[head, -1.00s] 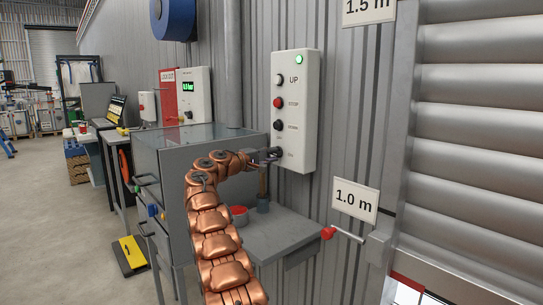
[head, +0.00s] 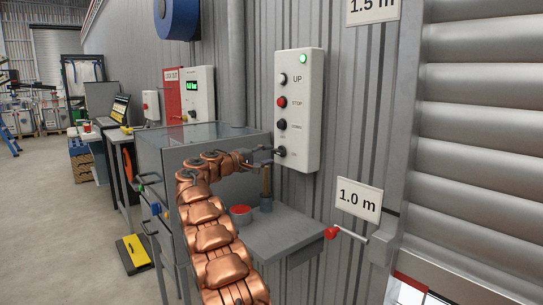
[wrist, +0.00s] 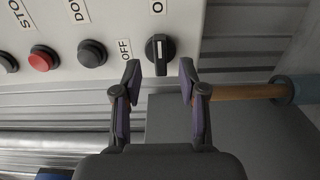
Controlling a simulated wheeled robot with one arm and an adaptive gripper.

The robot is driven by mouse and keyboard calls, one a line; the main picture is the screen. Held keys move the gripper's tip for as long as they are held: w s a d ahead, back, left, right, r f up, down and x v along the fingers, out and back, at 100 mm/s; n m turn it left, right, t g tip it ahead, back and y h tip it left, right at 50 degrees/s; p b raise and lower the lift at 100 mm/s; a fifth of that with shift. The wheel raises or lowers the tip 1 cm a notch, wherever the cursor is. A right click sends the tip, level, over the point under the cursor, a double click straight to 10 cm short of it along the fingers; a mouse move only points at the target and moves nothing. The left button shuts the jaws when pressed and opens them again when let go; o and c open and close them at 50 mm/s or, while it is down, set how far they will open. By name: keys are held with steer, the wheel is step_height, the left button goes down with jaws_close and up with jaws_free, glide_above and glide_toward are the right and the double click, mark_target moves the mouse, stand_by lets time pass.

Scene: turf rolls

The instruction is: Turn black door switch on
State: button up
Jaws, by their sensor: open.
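The black door switch (wrist: 161,48) is a rotary knob with a white line, low on the pale control panel (head: 298,75). In the wrist view the line runs up and down, toward a cut-off label starting with O; the OFF label (wrist: 124,49) is to its left. In the head view the switch (head: 281,152) is partly covered by my gripper (head: 273,156). My gripper is open and empty. In the wrist view its fingertips (wrist: 159,72) lie on either side of the knob's lower end, with gaps showing; I cannot tell how deep they reach.
Black and red push buttons (head: 282,103) sit above the switch. Below are a grey bench (head: 275,232), a red-topped pot (head: 240,214) and an upright wooden handle (head: 266,184). A red-knobbed lever (head: 331,232) juts out at the right, by the shutter (head: 480,140).

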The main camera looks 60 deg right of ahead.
steer(key=v, duration=0.8)
stand_by(0.4)
steer(key=s+a+f+n+t+y, duration=0.1)
steer(key=s+a+f+y, duration=0.65)
steer(key=s+a, duration=0.8)
steer(key=s+a+f+n+y, duration=0.1)
steer(key=s+a+f+y, duration=0.3)
steer(key=s+a+f, duration=1.15)
steer(key=s+a+f+n+t+y, duration=0.1)
steer(key=s+a+f+y, duration=0.4)
steer(key=a, duration=1.9)
step_height(320, 180, up, 22)
steer(key=s+t+p, duration=0.1)
steer(key=p, duration=1.7)
steer(key=shift+s+f+y+p, duration=0.25)
steer(key=shift+y+p, duration=0.1)
steer(key=shift+y, duration=0.1)
steer(key=shift+d, duration=0.2)
